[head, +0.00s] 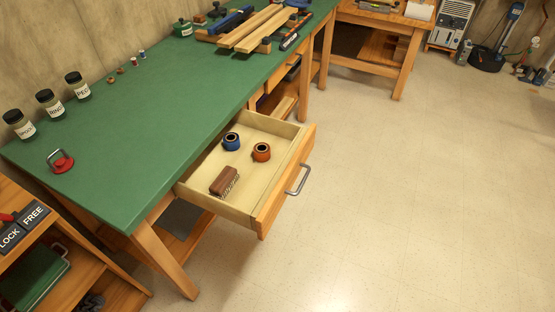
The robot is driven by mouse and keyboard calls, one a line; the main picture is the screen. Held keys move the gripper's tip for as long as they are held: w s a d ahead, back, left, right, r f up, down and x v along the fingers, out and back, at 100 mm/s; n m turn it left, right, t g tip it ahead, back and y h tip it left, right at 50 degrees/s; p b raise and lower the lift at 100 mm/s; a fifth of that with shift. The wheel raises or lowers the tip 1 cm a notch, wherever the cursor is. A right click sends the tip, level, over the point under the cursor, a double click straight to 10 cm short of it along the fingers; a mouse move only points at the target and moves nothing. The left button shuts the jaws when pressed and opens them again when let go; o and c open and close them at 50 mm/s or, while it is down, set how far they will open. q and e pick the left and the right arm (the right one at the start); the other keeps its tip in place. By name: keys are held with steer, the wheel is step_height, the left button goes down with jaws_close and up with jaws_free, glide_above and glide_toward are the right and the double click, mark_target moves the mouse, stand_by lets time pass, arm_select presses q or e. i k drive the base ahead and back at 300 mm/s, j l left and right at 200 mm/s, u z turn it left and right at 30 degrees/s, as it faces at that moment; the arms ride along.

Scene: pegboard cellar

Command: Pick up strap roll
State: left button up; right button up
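An open drawer (284,200) sticks out from the front of the green-topped workbench (160,120). Inside it stand two small rolls with dark centres, a blue roll (231,141) at the back left and an orange-red roll (261,152) nearer the drawer front. I cannot tell by looks which of them is the strap roll. A brown brush (224,181) with pale bristles lies in the drawer's near end. Neither of my grippers is in view.
The drawer front has a metal handle (299,180). Labelled jars (50,102) and a red-handled item (61,161) stand on the bench. Wooden boards (258,27) lie at its far end. A shelf unit (65,235) is at lower left. The floor (400,200) on the right is clear.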

mark_target(232, 142)
steer(key=u, duration=2.15)
steer(key=k+l, duration=0.25)
steer(key=l, duration=0.2)
steer(key=k+l, duration=0.2)
steer(key=l, duration=0.2)
steer(key=k+l, duration=0.25)
steer(key=l, duration=0.2)
